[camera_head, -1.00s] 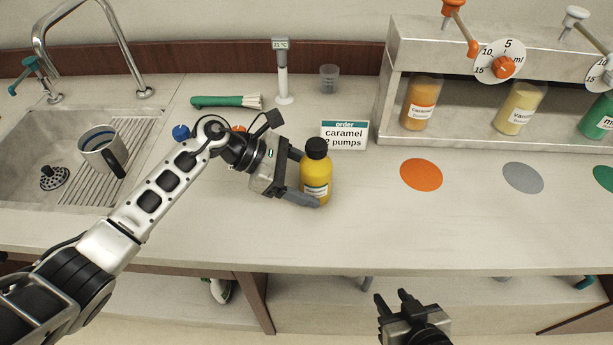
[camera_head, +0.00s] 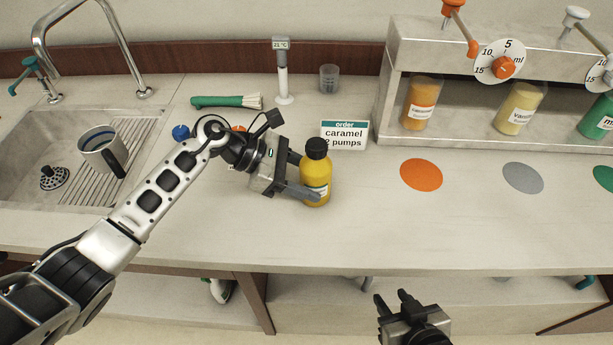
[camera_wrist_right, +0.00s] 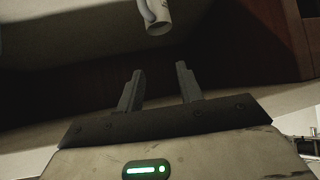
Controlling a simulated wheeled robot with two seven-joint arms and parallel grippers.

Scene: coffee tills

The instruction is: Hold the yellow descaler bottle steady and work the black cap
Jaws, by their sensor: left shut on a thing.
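The yellow descaler bottle (camera_head: 318,190) stands upright on the counter in the head view, with its black cap (camera_head: 317,148) on top. My left gripper (camera_head: 312,180) reaches it from the left and is shut on the bottle's body, below the cap. Part of the bottle's left side and label is hidden by a finger. My right gripper (camera_head: 392,301) is low in front of the counter, away from the bottle. Its two fingers stand apart in the right wrist view (camera_wrist_right: 160,90), with nothing between them.
An order card (camera_head: 345,134) stands just behind the bottle. The sink (camera_head: 40,195) with a mug (camera_head: 100,150) is at left. The syrup rack (camera_head: 480,60) and an orange disc (camera_head: 421,175) are at right. The counter in front of the bottle is clear.

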